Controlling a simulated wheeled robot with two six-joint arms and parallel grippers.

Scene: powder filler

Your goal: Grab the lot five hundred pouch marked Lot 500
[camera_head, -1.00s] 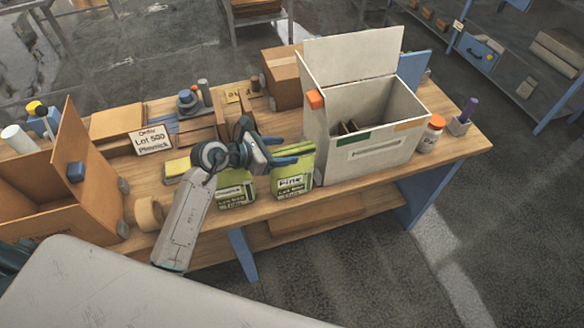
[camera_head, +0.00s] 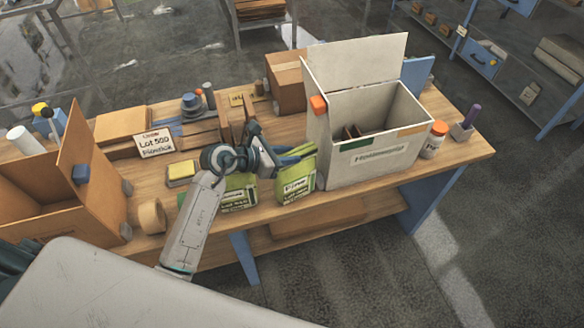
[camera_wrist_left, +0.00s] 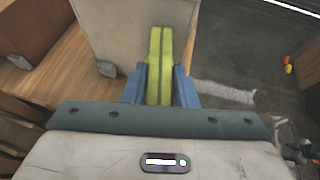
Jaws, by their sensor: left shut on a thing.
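Two green pouches with pale labels stand at the table's front edge, left of the white box. The right pouch (camera_head: 297,183) has a label with a large word like "Pine"; its smaller lot line is too blurred to read surely. My left gripper (camera_head: 294,156) is shut on the top of this pouch, which is tilted. In the left wrist view the yellow-green pouch (camera_wrist_left: 160,60) is seen edge-on between the blue fingers (camera_wrist_left: 160,85). The left pouch (camera_head: 239,193) is partly hidden behind my left arm. My right gripper is not in view.
An order card (camera_head: 156,143) reads "Lot 500". The open white box (camera_head: 378,158) stands close to the right of the held pouch. A cardboard box (camera_head: 80,190), a tape roll (camera_head: 152,216) and a yellow sponge (camera_head: 181,172) lie to the left. An orange-capped jar (camera_head: 434,140) stands at right.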

